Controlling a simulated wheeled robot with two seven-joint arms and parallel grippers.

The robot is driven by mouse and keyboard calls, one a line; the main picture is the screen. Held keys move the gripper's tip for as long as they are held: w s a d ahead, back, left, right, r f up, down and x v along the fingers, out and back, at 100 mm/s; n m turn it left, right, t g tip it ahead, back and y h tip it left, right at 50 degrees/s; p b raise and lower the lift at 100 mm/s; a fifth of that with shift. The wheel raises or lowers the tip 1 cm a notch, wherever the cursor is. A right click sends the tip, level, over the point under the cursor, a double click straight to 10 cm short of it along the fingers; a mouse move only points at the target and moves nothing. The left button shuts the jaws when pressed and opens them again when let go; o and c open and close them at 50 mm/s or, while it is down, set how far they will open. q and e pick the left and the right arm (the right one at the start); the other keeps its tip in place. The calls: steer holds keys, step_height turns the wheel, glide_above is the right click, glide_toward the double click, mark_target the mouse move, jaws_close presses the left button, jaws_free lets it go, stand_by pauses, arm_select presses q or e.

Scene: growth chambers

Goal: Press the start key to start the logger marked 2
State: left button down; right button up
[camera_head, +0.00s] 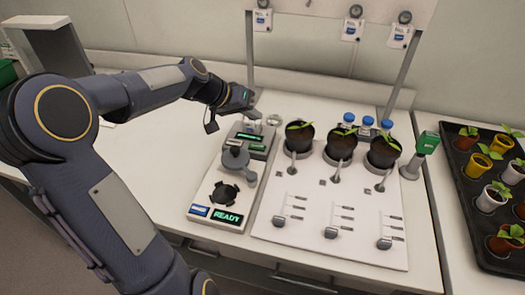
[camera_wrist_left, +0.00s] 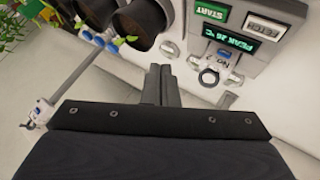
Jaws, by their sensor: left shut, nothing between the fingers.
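In the left wrist view, a grey console box (camera_wrist_left: 285,14) at the upper right bears a green key reading START (camera_wrist_left: 214,11). Beside it are a pale key that seems to read FETCH (camera_wrist_left: 264,27) and a lit display (camera_wrist_left: 233,40). My left gripper (camera_wrist_left: 160,70) is shut and empty, apart from the key. In the head view, the left gripper (camera_head: 255,114) hangs just above the back of the box (camera_head: 262,156). Tagged round devices hang on the back rail; one tag (camera_head: 352,29) is in the middle, its number too small to read surely. My right gripper is not in view.
A READY display (camera_head: 227,217) and dark knob (camera_head: 225,193) are on the front panel. Dark plant pots (camera_head: 340,148), blue-capped bottles (camera_head: 367,122) and slide levers (camera_head: 331,232) stand to the right. A green-headed post (camera_head: 427,143) and seedling tray (camera_head: 462,212) lie farther right. Left counter is clear.

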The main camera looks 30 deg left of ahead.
mark_target(253, 148)
arm_select(q)
steer(key=shift+w+a, duration=0.15)
steer(key=shift+w, duration=0.05)
steer(key=shift+f, duration=0.2)
step_height(253, 148, down, 8)
steer(key=b, duration=0.6)
steer(key=shift+f+b, duration=0.3)
steer(key=shift+b, duration=0.1)
stand_by(1.6)
steer(key=shift+f+b, duration=0.4)
steer(key=shift+b, duration=0.1)
